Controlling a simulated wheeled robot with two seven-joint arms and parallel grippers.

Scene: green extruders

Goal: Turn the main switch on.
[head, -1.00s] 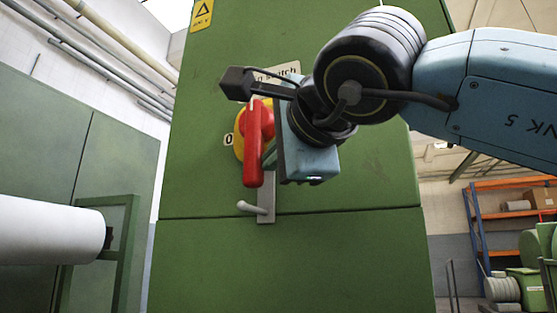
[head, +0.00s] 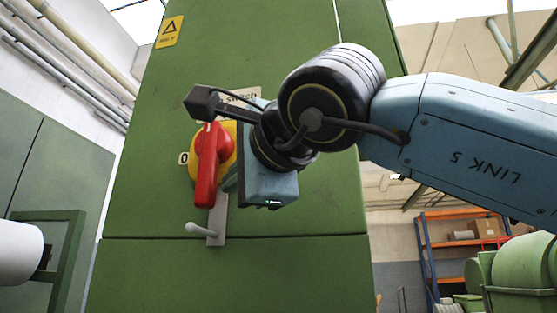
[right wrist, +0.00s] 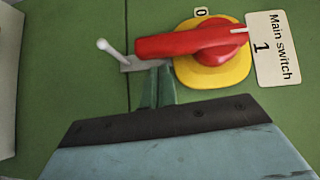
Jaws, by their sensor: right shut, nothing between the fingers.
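The main switch is a red handle (head: 207,168) on a yellow round plate (head: 229,160) on a green cabinet. In the head view the handle stands upright, its white mark at the top; the 0 is to the left. In the right wrist view the handle (right wrist: 185,43) lies level, its white mark towards the label (right wrist: 275,50) with the 1. My right gripper (head: 232,178) is right beside the switch, partly hidden by its own wrist. Its green fingers (right wrist: 158,82) are shut and empty, just below the handle in the wrist view; contact is unclear. My left gripper is out of view.
A grey latch (head: 217,222) with a pale lever sits below the switch on the green cabinet (head: 140,205). A white cylinder (head: 18,252) and green frame are at the left. Orange shelving (head: 425,250) and green machinery (head: 520,268) stand at the right.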

